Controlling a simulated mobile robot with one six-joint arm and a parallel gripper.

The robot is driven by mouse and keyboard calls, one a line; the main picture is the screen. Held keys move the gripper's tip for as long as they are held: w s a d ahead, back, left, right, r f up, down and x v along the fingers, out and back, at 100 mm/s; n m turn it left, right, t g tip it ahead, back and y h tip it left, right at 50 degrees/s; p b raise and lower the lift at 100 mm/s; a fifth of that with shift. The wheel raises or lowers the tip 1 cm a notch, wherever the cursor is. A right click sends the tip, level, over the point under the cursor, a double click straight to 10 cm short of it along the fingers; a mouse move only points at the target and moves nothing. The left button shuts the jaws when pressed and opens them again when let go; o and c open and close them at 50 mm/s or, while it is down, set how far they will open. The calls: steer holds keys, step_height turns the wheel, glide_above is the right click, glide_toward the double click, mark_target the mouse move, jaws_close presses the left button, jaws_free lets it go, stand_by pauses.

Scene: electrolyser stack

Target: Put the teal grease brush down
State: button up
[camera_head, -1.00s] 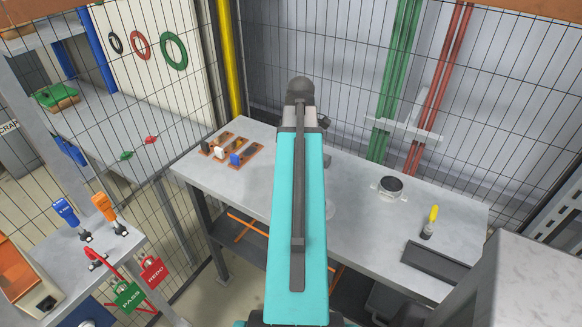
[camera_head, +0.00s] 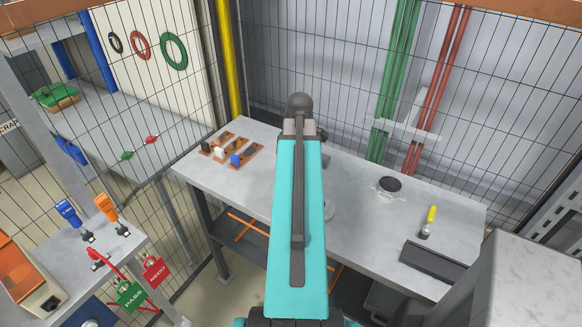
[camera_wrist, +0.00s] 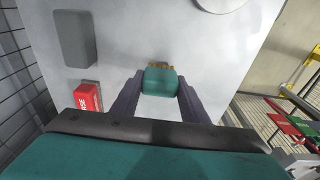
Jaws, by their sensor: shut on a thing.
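The teal grease brush (camera_wrist: 160,82) is between the two dark fingers of my gripper (camera_wrist: 159,90) in the wrist view. Its teal block faces the camera, and a thin brown edge, perhaps bristles, shows at its far side. My gripper is shut on it, over the grey worktable (camera_wrist: 215,50). I cannot tell whether the brush touches the tabletop. In the head view my own teal arm hides the gripper and brush. The worktable (camera_head: 360,235) also shows there.
In the wrist view a dark grey block (camera_wrist: 73,40) and a red labelled block (camera_wrist: 88,96) lie left of the gripper. In the head view an orange-brown rack (camera_head: 230,150), a round dark-topped part (camera_head: 389,185), a yellow-handled tool (camera_head: 430,218) and a dark tray (camera_head: 433,262) are on the table.

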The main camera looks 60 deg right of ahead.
steer(key=shift+f, duration=0.3)
steer(key=shift+f, duration=0.2)
steer(key=o, duration=1.2)
steer(key=shift+c, duration=0.2)
steer(key=shift+s+r+b, duration=0.15)
steer(key=shift+r+b, duration=1.35)
steer(key=shift+r, duration=1.15)
step_height(320, 180, up, 8)
steer(key=s+b, duration=0.1)
steer(key=shift+r+b, duration=0.2)
steer(key=shift+b, duration=0.1)
steer(key=shift+a, duration=0.1)
steer(key=shift+c, duration=0.4)
